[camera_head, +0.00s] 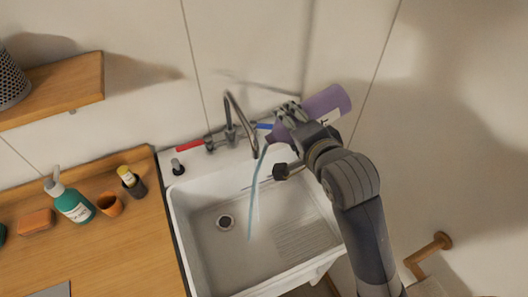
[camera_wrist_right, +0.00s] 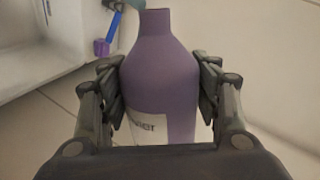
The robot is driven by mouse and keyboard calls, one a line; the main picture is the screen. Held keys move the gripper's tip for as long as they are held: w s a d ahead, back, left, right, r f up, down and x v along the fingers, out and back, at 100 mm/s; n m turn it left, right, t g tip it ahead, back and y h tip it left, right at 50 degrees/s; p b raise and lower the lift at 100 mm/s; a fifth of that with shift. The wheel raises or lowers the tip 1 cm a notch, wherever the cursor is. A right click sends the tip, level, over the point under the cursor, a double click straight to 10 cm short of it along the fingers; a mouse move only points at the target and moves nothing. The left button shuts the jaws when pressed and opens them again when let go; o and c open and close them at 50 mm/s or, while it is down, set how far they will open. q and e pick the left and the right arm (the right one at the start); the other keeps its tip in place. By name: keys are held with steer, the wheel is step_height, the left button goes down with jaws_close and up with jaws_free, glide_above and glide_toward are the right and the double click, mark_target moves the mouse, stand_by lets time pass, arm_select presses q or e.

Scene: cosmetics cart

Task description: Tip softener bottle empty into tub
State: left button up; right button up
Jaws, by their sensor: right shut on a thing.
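A purple softener bottle (camera_head: 326,102) with a white label is tilted over the right back part of the white sink tub (camera_head: 181,218) in the head view. My right gripper (camera_head: 291,115) is shut around it. In the right wrist view the bottle (camera_wrist_right: 160,75) sits between both fingers of the gripper, its narrow neck pointing away. A thin light-blue stream (camera_head: 254,205) runs down from the bottle's mouth area into the tub, left of the gripper. How much is left inside cannot be seen. My left gripper is not in view.
A curved faucet (camera_head: 229,128) with a red handle (camera_head: 189,146) and a blue one (camera_head: 264,126) stands at the tub's back edge. A wooden counter at left holds a green pump bottle (camera_head: 74,204), an orange cup (camera_head: 110,204) and a soap bar (camera_head: 36,222).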

steer(key=shift+s+a+r+n+t+h, duration=0.15)
steer(key=shift+a+r+n+t+h, duration=0.15)
steer(key=shift+r+n+h, duration=0.15)
stand_by(0.6)
steer(key=shift+a+r+n, duration=0.15)
steer(key=shift+r+n, duration=0.05)
steer(key=shift+n, duration=0.25)
steer(key=m, duration=0.1)
steer(key=d+f+m+y, duration=0.1)
steer(key=f+m+g+y, duration=0.1)
steer(key=shift+w+d+f, duration=0.25)
steer(key=shift+d, duration=0.05)
steer(key=shift+f+m+g+y, duration=0.3)
steer(key=shift+f+m+y, duration=0.25)
steer(key=shift+f+m, duration=0.3)
step_height(320, 180, down, 7)
steer(key=w+d+m+y, duration=0.1)
steer(key=d+m+y, duration=0.1)
steer(key=m+y, duration=0.6)
steer(key=shift+d+r+m+b, duration=0.15)
steer(key=shift+d+m+b, duration=0.15)
steer(key=shift+m, duration=1.75)
steer(key=shift+w, duration=0.1)
